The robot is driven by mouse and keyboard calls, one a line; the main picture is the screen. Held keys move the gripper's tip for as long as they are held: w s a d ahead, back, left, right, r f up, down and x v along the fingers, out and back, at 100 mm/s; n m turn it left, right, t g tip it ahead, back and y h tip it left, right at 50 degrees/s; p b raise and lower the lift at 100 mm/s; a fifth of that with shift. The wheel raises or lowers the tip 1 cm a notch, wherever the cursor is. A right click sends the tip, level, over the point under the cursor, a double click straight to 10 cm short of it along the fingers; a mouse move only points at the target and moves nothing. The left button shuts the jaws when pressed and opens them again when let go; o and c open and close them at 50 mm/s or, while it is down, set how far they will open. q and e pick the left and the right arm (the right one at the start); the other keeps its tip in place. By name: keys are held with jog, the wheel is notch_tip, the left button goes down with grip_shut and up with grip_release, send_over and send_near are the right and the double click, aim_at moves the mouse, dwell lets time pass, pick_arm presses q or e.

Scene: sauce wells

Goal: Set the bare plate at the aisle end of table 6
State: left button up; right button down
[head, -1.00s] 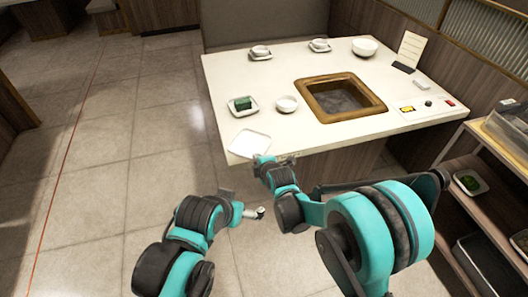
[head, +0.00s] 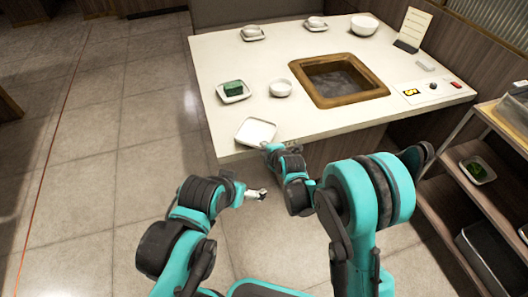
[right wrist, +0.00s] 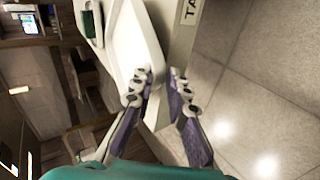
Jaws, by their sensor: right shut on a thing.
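The bare white square plate (head: 256,132) is over the near left corner of the white table (head: 320,128), its near edge by the table's front edge. I cannot tell whether it rests flat. My right gripper (head: 268,147) is shut on the plate's near rim. In the right wrist view the fingers (right wrist: 163,85) stand on either side of the plate's edge (right wrist: 135,45). My left gripper (head: 258,195) is in front of the table, below the right one, apart from the plate. Its fingers are too small to read.
A dish with a green block (head: 233,91) and a white bowl (head: 281,88) stand behind the plate. A framed grill pit (head: 339,80) is to the right. Small dishes and a larger bowl (head: 364,25) line the back. A shelf cart (head: 478,195) stands right; floor is clear left.

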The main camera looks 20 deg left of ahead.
jog(key=shift+f, duration=0.8)
jog(key=c, duration=1.5)
grip_release()
jog(key=shift+w+a+f, duration=0.1)
jog(key=shift+f, duration=0.1)
pick_arm(q)
jog(key=shift+w+a+f, duration=0.1)
jog(key=shift+a+f, duration=0.25)
jog(key=shift+f, duration=0.15)
notch_tip(320, 180, up, 4)
jog(key=p, duration=0.4)
jog(key=shift+r, duration=0.2)
pick_arm(e)
jog(key=v, duration=1.2)
jog(key=shift+r, duration=0.2)
